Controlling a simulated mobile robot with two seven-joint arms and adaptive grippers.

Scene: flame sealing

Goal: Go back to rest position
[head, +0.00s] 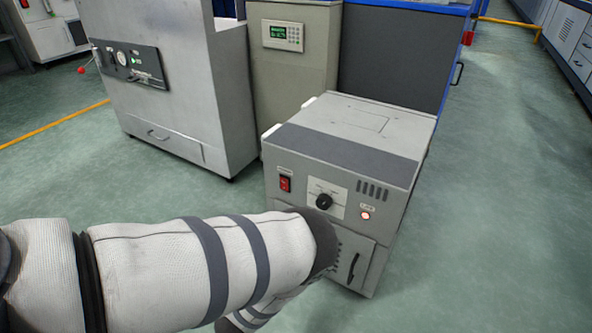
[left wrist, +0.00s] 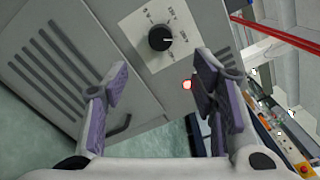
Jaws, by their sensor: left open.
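My left arm reaches in from the left in the head view and ends in front of a grey box-shaped unit (head: 350,140). The arm hides the lower left of its front. In the left wrist view my left gripper (left wrist: 165,95) is open and empty, with its purple-padded fingers apart. The unit's front panel also shows there, with a black knob (left wrist: 160,38) beyond the fingertips and a lit red lamp (left wrist: 187,85) between the fingers. My left gripper is hidden in the head view. My right gripper is not in either view.
The unit carries a red switch (head: 285,184) and a dark door handle (head: 353,267). A larger grey machine (head: 185,80) stands at the left, and a cabinet with a green display (head: 278,32) stands behind. Open green floor (head: 480,200) lies to the right.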

